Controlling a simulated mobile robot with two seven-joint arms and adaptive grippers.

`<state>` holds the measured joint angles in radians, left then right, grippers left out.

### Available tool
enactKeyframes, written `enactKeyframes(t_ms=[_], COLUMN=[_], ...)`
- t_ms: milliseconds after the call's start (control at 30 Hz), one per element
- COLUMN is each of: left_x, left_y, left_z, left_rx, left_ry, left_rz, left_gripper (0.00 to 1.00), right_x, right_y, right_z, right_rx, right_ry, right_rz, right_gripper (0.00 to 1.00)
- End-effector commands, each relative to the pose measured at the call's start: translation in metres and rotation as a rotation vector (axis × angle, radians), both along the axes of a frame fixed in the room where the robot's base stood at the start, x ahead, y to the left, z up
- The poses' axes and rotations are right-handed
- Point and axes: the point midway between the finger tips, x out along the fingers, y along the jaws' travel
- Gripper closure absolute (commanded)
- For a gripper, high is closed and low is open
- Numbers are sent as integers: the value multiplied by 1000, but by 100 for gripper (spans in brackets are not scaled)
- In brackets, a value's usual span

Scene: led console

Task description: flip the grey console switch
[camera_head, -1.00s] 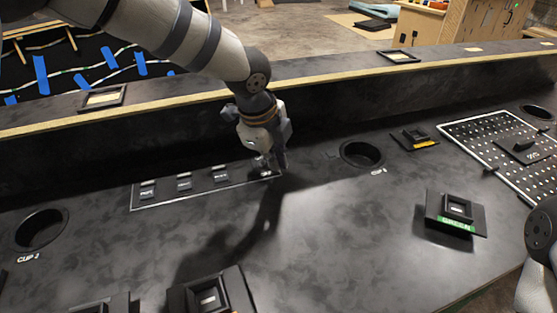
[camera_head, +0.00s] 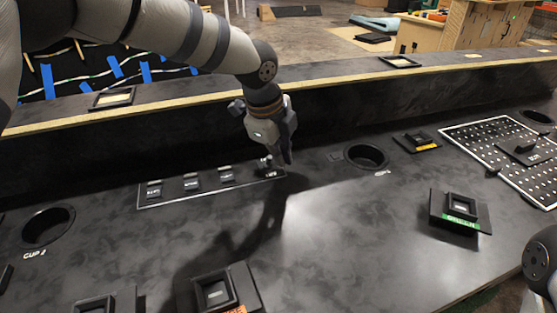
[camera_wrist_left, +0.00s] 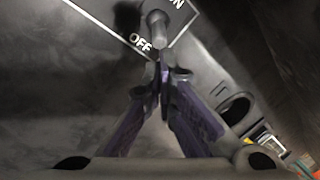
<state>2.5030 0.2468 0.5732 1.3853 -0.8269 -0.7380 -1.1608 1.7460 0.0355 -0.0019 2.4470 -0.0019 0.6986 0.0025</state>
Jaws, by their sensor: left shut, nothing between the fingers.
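The grey console switch (camera_wrist_left: 158,28) is a round-tipped lever in the left wrist view, with an OFF label below it and part of an ON label at the upper right. In the head view the switch (camera_head: 265,163) is small, at the right end of a white-outlined panel (camera_head: 160,205). My left gripper (camera_head: 285,160) is shut and empty, pointing down close beside the switch. In the wrist view its fingertips (camera_wrist_left: 163,66) meet just below the lever; whether they touch it I cannot tell. My right gripper is out of view.
Several labelled small switches, such as one on the left (camera_head: 154,190), line the panel. A round cup hole (camera_head: 366,156) lies to the right. A green-labelled box (camera_head: 461,209) and a perforated board (camera_head: 500,150) are farther right. A raised ledge (camera_head: 330,77) runs behind.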

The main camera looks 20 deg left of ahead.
Motion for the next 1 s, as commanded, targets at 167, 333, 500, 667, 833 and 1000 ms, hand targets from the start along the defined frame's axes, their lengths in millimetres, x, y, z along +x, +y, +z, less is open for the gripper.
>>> enactKeyframes(t_ms=[167,333,500,667,833,1000], left_x=[9,16,21,20,20,21], left_y=[2,6,9,9,9,8], left_z=[2,7,9,8,12,21], left_rx=[3,2,4,2,2,1], left_ry=[-1,-3,-1,0,-1,-3], left_rz=[1,2,1,0,1,1], left_gripper=[100,100,100,100,100,100], right_x=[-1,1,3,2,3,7], right_y=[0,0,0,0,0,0], right_z=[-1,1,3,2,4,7], right_rx=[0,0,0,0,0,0], right_ry=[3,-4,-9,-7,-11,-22], right_rz=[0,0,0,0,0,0], right_gripper=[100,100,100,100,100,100])
